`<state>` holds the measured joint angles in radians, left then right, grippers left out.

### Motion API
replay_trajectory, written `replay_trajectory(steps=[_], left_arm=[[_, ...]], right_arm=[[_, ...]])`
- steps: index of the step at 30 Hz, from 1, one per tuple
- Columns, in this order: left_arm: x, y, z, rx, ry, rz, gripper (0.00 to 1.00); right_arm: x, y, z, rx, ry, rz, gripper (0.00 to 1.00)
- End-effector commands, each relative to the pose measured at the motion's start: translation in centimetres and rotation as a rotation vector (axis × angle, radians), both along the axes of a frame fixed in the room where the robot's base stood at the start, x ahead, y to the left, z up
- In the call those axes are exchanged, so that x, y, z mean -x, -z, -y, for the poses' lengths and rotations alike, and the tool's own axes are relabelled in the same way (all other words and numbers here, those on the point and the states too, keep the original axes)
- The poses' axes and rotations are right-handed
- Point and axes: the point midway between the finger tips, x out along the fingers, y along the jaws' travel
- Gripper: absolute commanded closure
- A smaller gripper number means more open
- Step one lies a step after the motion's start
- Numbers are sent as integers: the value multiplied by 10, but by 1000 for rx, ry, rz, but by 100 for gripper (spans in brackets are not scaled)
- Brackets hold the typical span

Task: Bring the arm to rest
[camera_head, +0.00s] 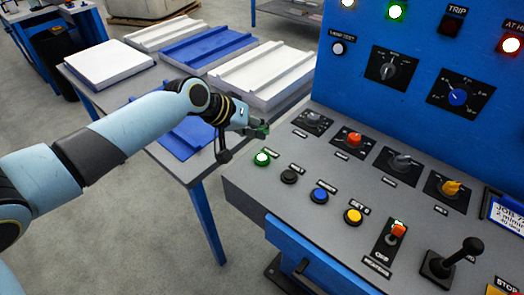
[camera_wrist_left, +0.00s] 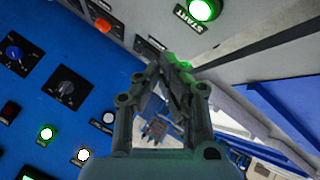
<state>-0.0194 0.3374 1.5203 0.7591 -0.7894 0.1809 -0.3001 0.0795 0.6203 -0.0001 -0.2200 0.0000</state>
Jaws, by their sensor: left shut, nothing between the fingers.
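My left arm reaches in from the left in the head view. Its gripper (camera_head: 262,130) is shut and empty, just above the far left corner of the grey control desk (camera_head: 320,202). In the left wrist view the shut gripper (camera_wrist_left: 168,65) fills the middle, with green light on its fingertips. The lit green START button (camera_head: 262,158) is close to the gripper, nearer to the viewer; it also shows at the top of the left wrist view (camera_wrist_left: 201,8). The gripper appears apart from the button. My right gripper is in neither view.
The blue upright panel (camera_head: 345,90) with knobs and lamps rises behind the desk. A black-handled lever (camera_head: 462,255) stands at the right front. A table at the left holds white panels (camera_head: 108,65) and blue panels (camera_head: 208,48). Open floor (camera_head: 130,245) lies below my arm.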

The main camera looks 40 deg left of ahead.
Motion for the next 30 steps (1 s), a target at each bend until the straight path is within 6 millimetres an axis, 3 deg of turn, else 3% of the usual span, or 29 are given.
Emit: replay_trajectory(steps=[23, 26, 30], left_arm=[[2, 2, 1, -3, 4, -2, 100], [18, 2, 13, -35, 49, -21, 100], [76, -2, 45, -168, 191, -88, 100]], right_arm=[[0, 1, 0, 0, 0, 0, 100], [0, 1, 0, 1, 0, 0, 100], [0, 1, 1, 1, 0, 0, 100]])
